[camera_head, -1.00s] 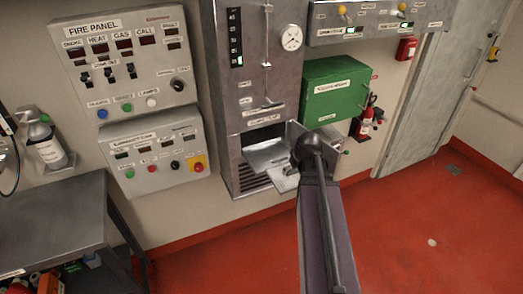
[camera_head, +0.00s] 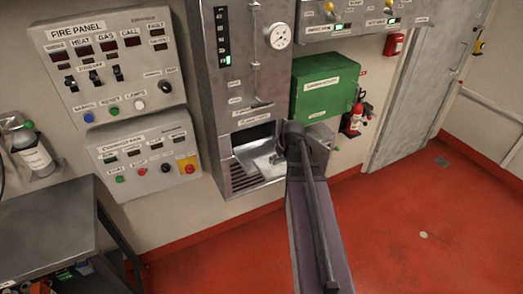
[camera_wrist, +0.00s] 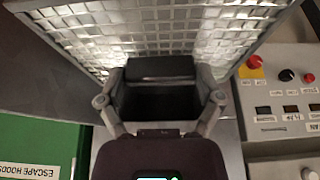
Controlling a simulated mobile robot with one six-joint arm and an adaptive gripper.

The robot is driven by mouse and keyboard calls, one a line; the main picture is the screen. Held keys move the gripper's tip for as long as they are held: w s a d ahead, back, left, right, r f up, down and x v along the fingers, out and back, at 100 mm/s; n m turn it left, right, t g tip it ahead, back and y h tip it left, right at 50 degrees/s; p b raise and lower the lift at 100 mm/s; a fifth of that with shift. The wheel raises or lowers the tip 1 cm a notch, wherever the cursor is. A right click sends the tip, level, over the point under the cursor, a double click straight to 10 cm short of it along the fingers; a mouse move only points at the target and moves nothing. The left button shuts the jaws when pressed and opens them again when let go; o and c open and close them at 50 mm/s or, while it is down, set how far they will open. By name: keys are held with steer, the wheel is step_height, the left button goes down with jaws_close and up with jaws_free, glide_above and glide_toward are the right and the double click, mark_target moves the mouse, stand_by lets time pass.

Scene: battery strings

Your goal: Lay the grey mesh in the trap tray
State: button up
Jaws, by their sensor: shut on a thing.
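The grey mesh (camera_wrist: 140,32) is a silvery grid in a metal frame and fills the upper part of the wrist view. My gripper (camera_wrist: 160,72) is shut on its near edge. In the head view, a pale metal sheet (camera_head: 255,158) lies at the dark opening low in the tall grey cabinet, beside my wrist. I cannot tell there where the mesh ends and the trap tray begins. My arm hides the right side of that area, and my fingertips are not clear in the head view.
The tall cabinet (camera_head: 250,85) has a round gauge (camera_head: 278,36) and vent slots below the opening. Control panels (camera_head: 150,155) are on the left. A grey table (camera_head: 50,230) stands front left. Red floor is open at right.

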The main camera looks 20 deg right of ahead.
steer(key=w, duration=0.5)
steer(key=w+f+b, duration=0.1)
steer(key=w, duration=0.3)
steer(key=w+f+b, duration=0.1)
steer(key=w, duration=0.4)
steer(key=shift+w+a, duration=0.2)
steer(key=shift+w, duration=0.1)
steer(key=shift+f+b, duration=0.55)
steer(key=shift+f, duration=0.05)
steer(key=shift+f, duration=0.1)
step_height(320, 180, down, 3)
steer(key=b, duration=0.3)
steer(key=shift+w+f+b, duration=0.15)
steer(key=shift+f+b, duration=0.2)
steer(key=shift+b, duration=0.1)
